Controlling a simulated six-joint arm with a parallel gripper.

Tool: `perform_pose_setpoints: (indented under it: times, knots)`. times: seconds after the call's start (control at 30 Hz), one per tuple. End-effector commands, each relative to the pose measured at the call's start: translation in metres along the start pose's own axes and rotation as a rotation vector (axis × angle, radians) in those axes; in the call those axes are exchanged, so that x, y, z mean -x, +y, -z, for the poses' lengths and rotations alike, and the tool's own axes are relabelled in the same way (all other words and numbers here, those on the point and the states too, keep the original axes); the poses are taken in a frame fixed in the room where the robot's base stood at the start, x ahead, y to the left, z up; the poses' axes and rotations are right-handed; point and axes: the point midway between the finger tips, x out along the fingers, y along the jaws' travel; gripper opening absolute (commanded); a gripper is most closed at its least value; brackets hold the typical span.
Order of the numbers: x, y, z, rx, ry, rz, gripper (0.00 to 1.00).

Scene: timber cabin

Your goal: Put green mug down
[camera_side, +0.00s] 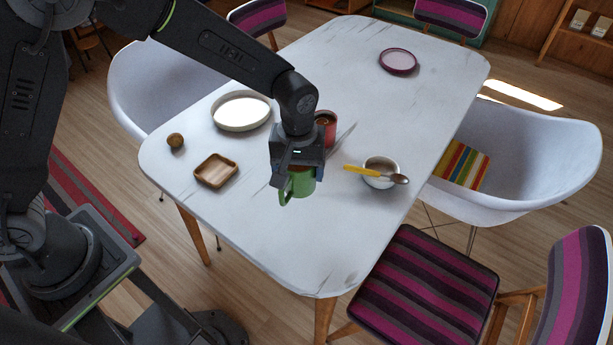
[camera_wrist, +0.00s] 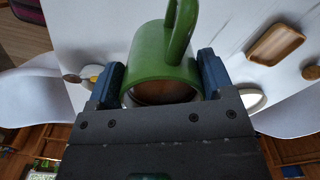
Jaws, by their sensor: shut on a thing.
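The green mug (camera_side: 298,184) is between the blue-tipped fingers of my gripper (camera_side: 297,172), near the front part of the white table in the side view. In the wrist view the green mug (camera_wrist: 165,62) sits between both fingers of my gripper (camera_wrist: 162,80), with its handle toward the top of the picture. Brown shows inside its opening. My gripper is shut on the mug. I cannot tell whether the mug's base touches the table.
The white table (camera_side: 265,240) has free room in front of the mug. A red mug (camera_side: 326,118) stands close behind my gripper. A bowl with a spoon (camera_side: 378,180) is to the right. A wooden square dish (camera_side: 216,171), a round white dish (camera_side: 241,126) and a brown ball (camera_side: 176,141) are to the left.

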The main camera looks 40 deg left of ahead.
Motion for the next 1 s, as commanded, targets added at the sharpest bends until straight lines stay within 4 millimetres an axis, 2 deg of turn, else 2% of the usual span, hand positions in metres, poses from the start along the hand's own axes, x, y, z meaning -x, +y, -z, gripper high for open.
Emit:
perform_pose_setpoints:
  times: [0.47,0.63,0.87,1.0]
  knots:
    - [0.01,-0.014,0.011,0.001,0.001,-0.001,0.38]
    - [0.012,-0.027,0.022,0.001,0.001,-0.001,0.38]
    - [0.014,-0.069,0.052,-0.005,0.001,0.0,0.38]
    - [0.016,-0.108,0.073,-0.012,0.001,0.001,0.38]
